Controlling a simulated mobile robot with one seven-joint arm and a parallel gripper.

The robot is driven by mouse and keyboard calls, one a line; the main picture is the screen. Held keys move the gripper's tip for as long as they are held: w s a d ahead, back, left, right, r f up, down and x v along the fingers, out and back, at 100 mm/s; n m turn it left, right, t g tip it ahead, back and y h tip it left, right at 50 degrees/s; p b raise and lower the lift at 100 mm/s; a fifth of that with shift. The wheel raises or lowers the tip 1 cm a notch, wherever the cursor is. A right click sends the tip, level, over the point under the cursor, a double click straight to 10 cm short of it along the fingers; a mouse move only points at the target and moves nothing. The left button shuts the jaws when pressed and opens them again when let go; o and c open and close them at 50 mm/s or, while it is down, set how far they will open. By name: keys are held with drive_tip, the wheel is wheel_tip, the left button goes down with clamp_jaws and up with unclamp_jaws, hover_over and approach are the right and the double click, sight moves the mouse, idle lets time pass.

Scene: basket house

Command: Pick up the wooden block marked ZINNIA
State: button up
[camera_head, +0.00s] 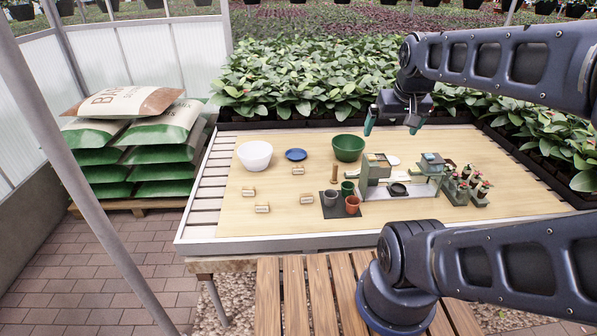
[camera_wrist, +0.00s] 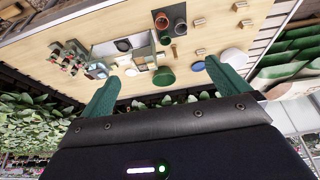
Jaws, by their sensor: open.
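Several small wooden blocks with pale label faces lie on the left half of the tabletop in the head view: a left one (camera_head: 248,191), a front one (camera_head: 262,208), a back one (camera_head: 298,171) and a right one (camera_head: 306,198). Their lettering is too small to read, so I cannot tell which is marked ZINNIA. The blocks also show in the wrist view, one near the top (camera_wrist: 197,22). My gripper (camera_head: 392,120) is open and empty, high above the back of the table. Its green fingers are spread wide in the wrist view (camera_wrist: 162,74).
A white bowl (camera_head: 255,155), blue plate (camera_head: 296,154) and green bowl (camera_head: 349,148) stand behind the blocks. Small pots (camera_head: 352,204) on a dark mat, a grey-green stand (camera_head: 372,178) and potted plants (camera_head: 461,191) fill the right. Bare tabletop surrounds the blocks.

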drive_tip(key=c, duration=1.1)
drive_tip(key=n+g+h, duration=0.4)
drive_tip(key=n+g, duration=0.1)
drive_tip(key=n, duration=1.3)
hover_over(298, 166)
drive_tip(key=a, duration=0.4)
wheel_tip(298, 166, down, 34)
drive_tip(key=shift+h, duration=0.3)
drive_tip(key=shift+x, duration=5.15)
